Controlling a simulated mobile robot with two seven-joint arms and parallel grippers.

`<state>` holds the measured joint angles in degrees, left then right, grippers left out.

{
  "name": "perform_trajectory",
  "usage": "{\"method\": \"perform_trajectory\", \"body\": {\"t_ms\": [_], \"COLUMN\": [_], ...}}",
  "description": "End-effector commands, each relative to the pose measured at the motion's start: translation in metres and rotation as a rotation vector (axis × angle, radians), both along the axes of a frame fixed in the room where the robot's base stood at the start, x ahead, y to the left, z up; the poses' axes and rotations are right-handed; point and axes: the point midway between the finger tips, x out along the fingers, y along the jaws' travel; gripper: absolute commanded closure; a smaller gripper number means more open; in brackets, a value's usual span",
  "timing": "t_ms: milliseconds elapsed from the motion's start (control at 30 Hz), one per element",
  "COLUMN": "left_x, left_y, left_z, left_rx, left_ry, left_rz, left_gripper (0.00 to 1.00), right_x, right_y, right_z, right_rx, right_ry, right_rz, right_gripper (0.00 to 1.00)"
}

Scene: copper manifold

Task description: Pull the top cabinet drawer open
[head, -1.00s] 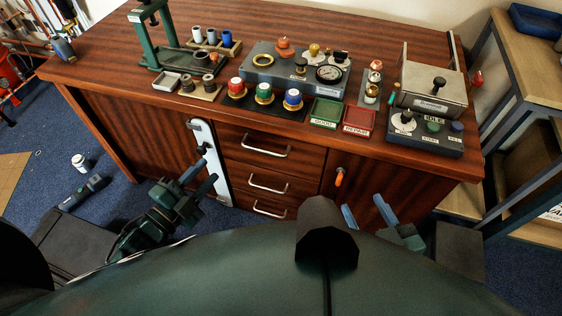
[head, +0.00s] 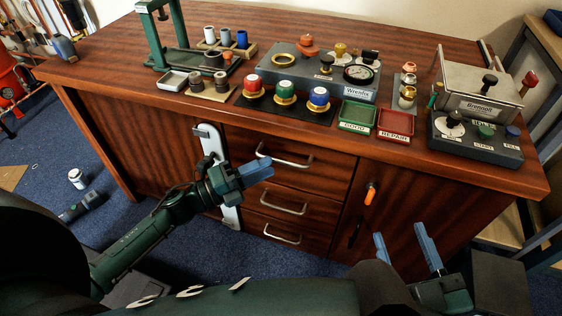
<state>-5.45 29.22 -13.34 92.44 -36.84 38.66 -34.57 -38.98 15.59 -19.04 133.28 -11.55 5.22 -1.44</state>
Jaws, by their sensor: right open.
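The top drawer (head: 325,172) sits in the front of the wooden cabinet and looks shut. Its silver bow handle (head: 284,160) runs level across its face. My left gripper (head: 268,168) is in front of the drawers, just below and left of that handle in the picture. Its blue fingers overlap in this view, so I cannot tell how far apart they are. I see no contact with the handle. My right gripper (head: 399,231) is open and empty, low in front of the right cabinet door.
Two lower drawers have silver handles (head: 284,208). A pale upright bar (head: 212,140) is left of the drawers. The right door (head: 440,200) has an orange handle (head: 370,194). The worktop (head: 430,32) holds a green press (head: 160,45), green tray (head: 357,113) and red tray (head: 395,122).

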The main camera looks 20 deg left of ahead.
Motion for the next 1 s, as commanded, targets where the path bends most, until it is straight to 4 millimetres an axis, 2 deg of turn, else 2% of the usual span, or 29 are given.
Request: {"method": "perform_trajectory", "body": {"t_ms": [100,233,667,1000], "left_x": [0.015,0.026,0.033,0.033], "left_y": [-0.017,-0.028,-0.036,-0.036], "left_z": [0.003,0.005,0.006,0.006], "left_rx": [-0.002,-0.001,-0.001,-0.001], "left_ry": [-0.002,-0.001,0.003,0.002], "left_rz": [-0.001,-0.001,0.001,0.001], "left_gripper": [0.67,0.67,0.67,0.94], "right_x": [0.0,0.0,0.0,0.0], "right_y": [0.001,0.001,0.002,0.002], "right_z": [-0.001,-0.001,-0.001,0.0], "right_rx": [0.004,0.009,0.013,0.013], "right_ry": [-0.012,-0.013,-0.01,-0.013], "right_rz": [0.006,0.007,0.007,0.008], "right_gripper": [0.51,0.51,0.51,0.51]}}
